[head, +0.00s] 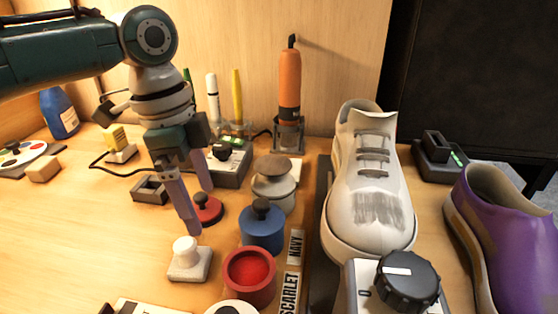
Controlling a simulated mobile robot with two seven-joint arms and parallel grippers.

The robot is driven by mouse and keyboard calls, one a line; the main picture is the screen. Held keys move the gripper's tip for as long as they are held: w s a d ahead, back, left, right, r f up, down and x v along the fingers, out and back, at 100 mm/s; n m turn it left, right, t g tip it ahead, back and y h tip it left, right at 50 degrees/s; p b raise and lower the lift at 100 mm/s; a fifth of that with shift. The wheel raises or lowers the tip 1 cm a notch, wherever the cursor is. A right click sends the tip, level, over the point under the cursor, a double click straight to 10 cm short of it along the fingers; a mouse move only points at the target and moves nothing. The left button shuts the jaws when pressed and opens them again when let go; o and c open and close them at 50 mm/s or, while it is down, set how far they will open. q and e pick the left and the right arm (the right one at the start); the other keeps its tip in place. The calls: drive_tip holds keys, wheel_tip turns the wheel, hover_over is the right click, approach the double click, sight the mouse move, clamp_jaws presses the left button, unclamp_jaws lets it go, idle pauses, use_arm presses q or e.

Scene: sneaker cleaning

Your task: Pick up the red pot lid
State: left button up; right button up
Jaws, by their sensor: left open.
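The red pot lid (212,215), a flat red disc with a dark knob, lies on the table left of the blue pot. The red pot (236,284) stands open in front, with red paste inside. My left gripper (199,210) points down at the lid and is open. One finger is on the near left side of the knob and the other is behind it. I cannot tell whether the fingers touch the lid. My right gripper is not in view.
A blue lidded pot (262,238) and a grey lidded pot (273,192) stand to the right of the lid. A white knobbed block (188,266) sits close in front of the gripper. A white sneaker (368,200) stands further right.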

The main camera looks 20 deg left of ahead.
use_arm(q)
drive_tip(key=c, duration=1.4)
drive_tip(key=shift+o, duration=0.2)
drive_tip(key=shift+r, duration=0.1)
